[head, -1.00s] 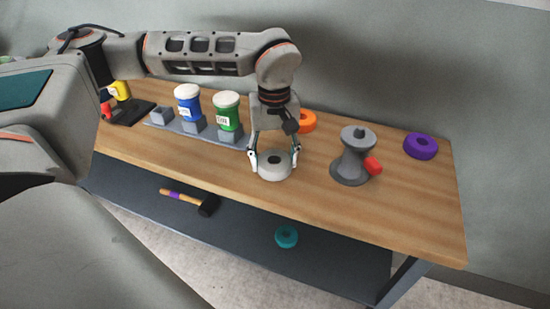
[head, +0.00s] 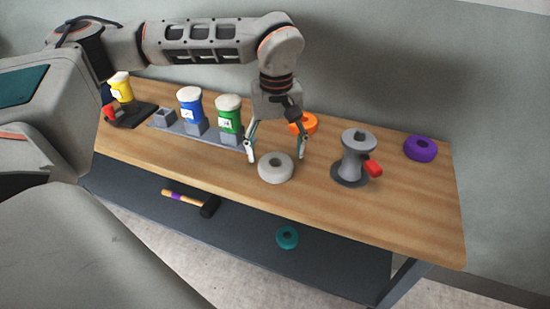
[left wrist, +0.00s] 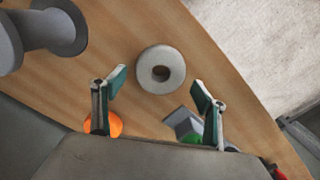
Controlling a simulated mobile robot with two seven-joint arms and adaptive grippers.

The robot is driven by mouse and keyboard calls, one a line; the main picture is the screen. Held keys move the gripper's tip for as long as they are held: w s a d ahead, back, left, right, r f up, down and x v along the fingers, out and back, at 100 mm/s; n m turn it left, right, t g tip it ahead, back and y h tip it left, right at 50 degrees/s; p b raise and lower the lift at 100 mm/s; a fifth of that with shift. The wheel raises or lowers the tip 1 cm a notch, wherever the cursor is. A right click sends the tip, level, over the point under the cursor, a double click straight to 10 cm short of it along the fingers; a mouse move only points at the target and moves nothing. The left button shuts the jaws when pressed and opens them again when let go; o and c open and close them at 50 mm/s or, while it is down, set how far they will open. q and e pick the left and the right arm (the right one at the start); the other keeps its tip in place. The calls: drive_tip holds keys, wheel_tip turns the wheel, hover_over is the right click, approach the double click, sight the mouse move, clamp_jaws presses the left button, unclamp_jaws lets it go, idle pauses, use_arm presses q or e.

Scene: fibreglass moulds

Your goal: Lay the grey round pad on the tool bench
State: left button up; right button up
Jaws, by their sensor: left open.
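The grey round pad (head: 276,168), a light grey ring with a hole in its middle, lies flat on the wooden top of the tool bench (head: 400,222). It also shows in the left wrist view (left wrist: 161,69), beyond the fingertips. My left gripper (head: 275,158) is open and empty, just above and behind the pad, with its fingers spread wide and apart from it. The left wrist view shows both fingers (left wrist: 160,88) with nothing between them. My right gripper is in neither view.
A grey spool-like stand (head: 357,158) with a red part is right of the pad. An orange ring (head: 304,123) and a purple ring (head: 420,149) lie behind. Green (head: 229,115) and blue bottles (head: 191,106) stand left. A mallet (head: 190,201) and teal ring (head: 287,238) lie on the lower shelf.

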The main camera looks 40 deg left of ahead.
use_arm(q)
wheel_tip(320, 180, up, 9)
drive_tip(key=p, duration=0.1)
drive_tip(key=shift+f, duration=0.15)
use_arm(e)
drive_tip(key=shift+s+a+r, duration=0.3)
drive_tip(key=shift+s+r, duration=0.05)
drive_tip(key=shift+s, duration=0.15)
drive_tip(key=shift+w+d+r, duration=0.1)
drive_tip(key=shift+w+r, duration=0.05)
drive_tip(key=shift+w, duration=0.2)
